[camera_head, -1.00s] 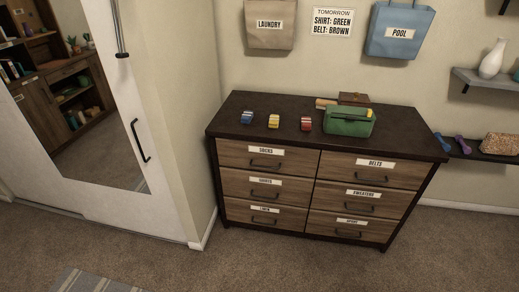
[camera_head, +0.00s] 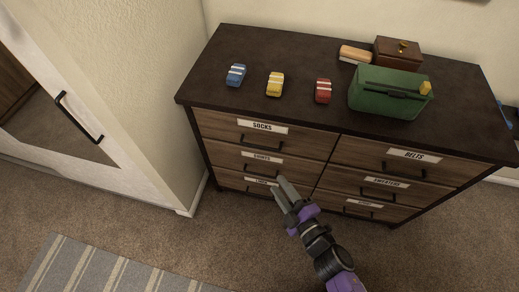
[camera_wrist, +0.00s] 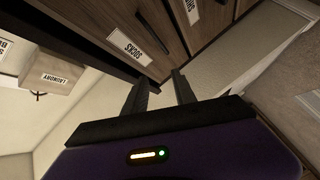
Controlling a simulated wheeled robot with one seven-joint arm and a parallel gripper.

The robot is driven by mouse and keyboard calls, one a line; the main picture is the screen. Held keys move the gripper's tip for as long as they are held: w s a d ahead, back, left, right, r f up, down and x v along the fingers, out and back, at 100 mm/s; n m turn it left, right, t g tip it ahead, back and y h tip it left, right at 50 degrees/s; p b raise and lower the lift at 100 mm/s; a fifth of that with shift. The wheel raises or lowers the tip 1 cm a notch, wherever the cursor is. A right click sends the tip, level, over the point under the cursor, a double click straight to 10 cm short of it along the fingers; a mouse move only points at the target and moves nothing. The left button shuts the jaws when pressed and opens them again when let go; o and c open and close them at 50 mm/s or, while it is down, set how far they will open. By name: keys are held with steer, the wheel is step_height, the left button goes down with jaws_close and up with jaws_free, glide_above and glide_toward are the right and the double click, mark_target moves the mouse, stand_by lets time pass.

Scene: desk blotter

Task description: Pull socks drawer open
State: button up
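The socks drawer (camera_head: 230,131) is the top left drawer of the dresser. It is closed, with a white SOCKS label and a dark bar handle (camera_head: 247,145). In the wrist view the SOCKS label (camera_wrist: 125,47) and the drawer's handle (camera_wrist: 152,32) show beyond the fingers. My gripper (camera_head: 285,189) is in front of the left column, below and to the right of the socks handle in the head view, apart from it. In the wrist view my gripper (camera_wrist: 161,88) has its two fingers apart with nothing between them.
The dresser top (camera_head: 300,65) holds rolled socks, a green box (camera_head: 385,95), a wooden box (camera_head: 398,52) and a brush. Other closed drawers lie below and to the right. A mirrored door (camera_head: 60,110) stands left. The carpet in front is clear, with a striped rug (camera_head: 100,268).

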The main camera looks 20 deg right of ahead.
mark_target(260, 147)
steer(key=shift+w+d+f+n+y+b, duration=0.15)
steer(key=shift+w+f+n+b, duration=0.5)
steer(key=shift+w, duration=2.45)
steer(key=shift+w+d+f+n+y+b, duration=0.3)
steer(key=shift+w+f+n, duration=0.6)
steer(key=shift+w, duration=2.2)
steer(key=shift+w+d+f+n+y+b, duration=0.1)
steer(key=shift+w+f+n+b, duration=0.65)
steer(key=shift+w, duration=2.35)
steer(key=shift+r, duration=0.15)
jaws_close()
